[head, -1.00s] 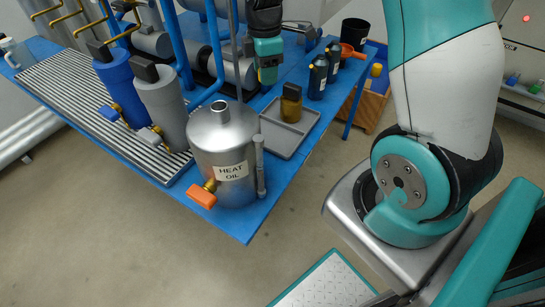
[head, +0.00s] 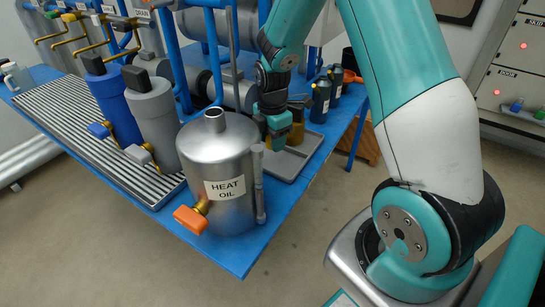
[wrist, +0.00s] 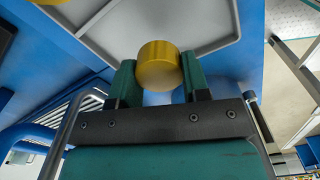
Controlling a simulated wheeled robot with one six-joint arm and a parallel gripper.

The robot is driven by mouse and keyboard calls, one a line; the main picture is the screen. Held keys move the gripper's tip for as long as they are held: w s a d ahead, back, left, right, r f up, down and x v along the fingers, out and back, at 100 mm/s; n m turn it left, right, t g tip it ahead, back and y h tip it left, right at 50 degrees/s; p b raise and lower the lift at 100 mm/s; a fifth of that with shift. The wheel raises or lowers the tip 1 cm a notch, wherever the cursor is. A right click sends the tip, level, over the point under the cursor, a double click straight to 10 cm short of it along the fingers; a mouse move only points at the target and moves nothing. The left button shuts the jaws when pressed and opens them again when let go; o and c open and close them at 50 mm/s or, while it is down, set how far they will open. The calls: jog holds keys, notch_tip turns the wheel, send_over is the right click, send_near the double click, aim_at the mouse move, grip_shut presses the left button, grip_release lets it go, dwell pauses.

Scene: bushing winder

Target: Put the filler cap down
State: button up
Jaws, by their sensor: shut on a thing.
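My gripper (head: 278,138) is low over the grey tray (head: 283,168) on the blue table. In the wrist view my gripper (wrist: 158,80) is shut on the filler cap (wrist: 158,62), a short brass-yellow cylinder between the two green fingers. The tray (wrist: 165,25) lies behind the cap there; I cannot tell whether the cap touches it.
An amber bottle (head: 298,130) stands on the tray right beside my gripper, partly hidden. Two dark bottles (head: 321,100) stand behind it. An orange-handled valve (head: 190,218) sticks out of the tank's front. Blue and grey cylinders (head: 155,110) stand on the left grating.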

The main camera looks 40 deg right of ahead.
aim_at(272, 160)
jog(key=shift+f+b, duration=0.5)
jog(key=shift+f, duration=2)
jog(key=shift+f, duration=0.1)
jog(key=o, duration=1)
notch_tip(272, 160, up, 12)
jog(key=p, duration=0.2)
jog(key=shift+p, duration=0.4)
